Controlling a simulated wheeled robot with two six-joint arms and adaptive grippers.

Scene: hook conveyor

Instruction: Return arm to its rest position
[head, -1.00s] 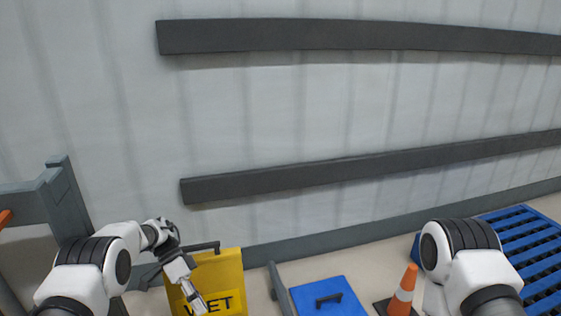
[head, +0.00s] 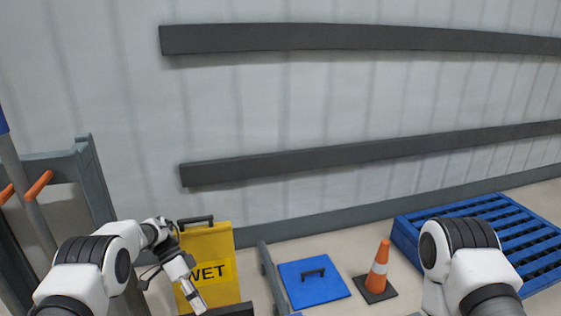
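My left arm comes in from the lower left, with its white and black links bent forward. My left gripper (head: 190,295) is at the arm's lower end, in front of the yellow wet-floor sign (head: 208,243) in this view. Its fingers are small and partly out of sight, so I cannot tell whether they are open or shut. My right arm shows at the lower right, and its gripper is out of view.
A grey wall with two dark rails (head: 350,161) stands ahead. On the floor are a blue lid-like panel with a black handle (head: 312,290), an orange cone (head: 378,268) and a blue pallet (head: 480,232). A grey frame (head: 95,190) stands at the left.

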